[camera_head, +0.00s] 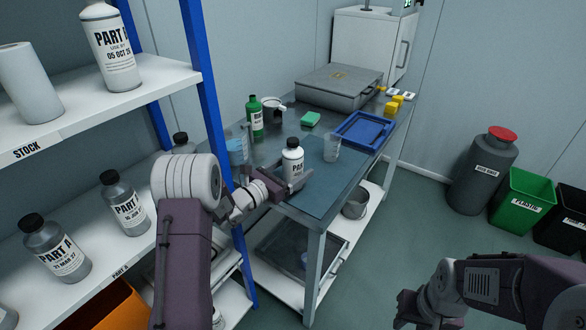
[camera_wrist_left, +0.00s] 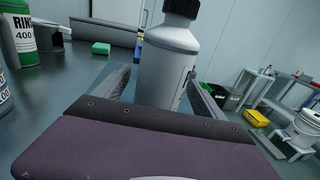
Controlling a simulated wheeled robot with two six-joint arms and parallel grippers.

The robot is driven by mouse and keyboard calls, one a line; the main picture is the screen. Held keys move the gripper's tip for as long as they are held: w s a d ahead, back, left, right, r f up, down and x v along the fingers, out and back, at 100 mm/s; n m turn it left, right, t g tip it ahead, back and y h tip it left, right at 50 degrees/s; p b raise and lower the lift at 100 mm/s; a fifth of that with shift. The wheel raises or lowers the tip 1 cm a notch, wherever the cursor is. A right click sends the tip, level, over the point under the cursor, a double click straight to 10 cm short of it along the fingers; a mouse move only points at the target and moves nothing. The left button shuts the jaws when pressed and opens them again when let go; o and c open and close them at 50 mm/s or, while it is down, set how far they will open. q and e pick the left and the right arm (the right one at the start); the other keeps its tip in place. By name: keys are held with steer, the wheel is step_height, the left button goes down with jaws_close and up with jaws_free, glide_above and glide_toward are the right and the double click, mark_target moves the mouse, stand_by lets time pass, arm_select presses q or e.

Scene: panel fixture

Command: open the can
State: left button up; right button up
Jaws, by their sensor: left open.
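A dark grey waste can (camera_head: 484,172) with a label stands on the floor at the right. Its red lid (camera_head: 502,133) sits on top and looks closed. My left gripper (camera_head: 291,186) is open at the table's near edge, with a white bottle (camera_head: 293,160) with a black cap between its fingers. In the left wrist view the bottle (camera_wrist_left: 166,68) stands upright between the spread fingers; I cannot tell whether they touch it. My right gripper (camera_head: 408,308) is low at the right, far from the table; its jaws are unclear.
A shelf (camera_head: 95,105) with several bottles stands left. A green bin (camera_head: 528,202) adjoins the can. Floor between table and can is clear.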

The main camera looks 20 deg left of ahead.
mark_target(293, 155)
arm_select(q)
jaws_close()
steer(key=shift+r, duration=0.1)
step_height(293, 155, up, 4)
steer(key=shift+r+p, duration=0.25)
steer(key=shift+p, duration=0.45)
steer(key=s+d+r, duration=0.4)
steer(key=d+r, duration=0.2)
steer(key=d, duration=0.5)
steer(key=shift+r+p, duration=0.25)
steer(key=shift+p, duration=0.1)
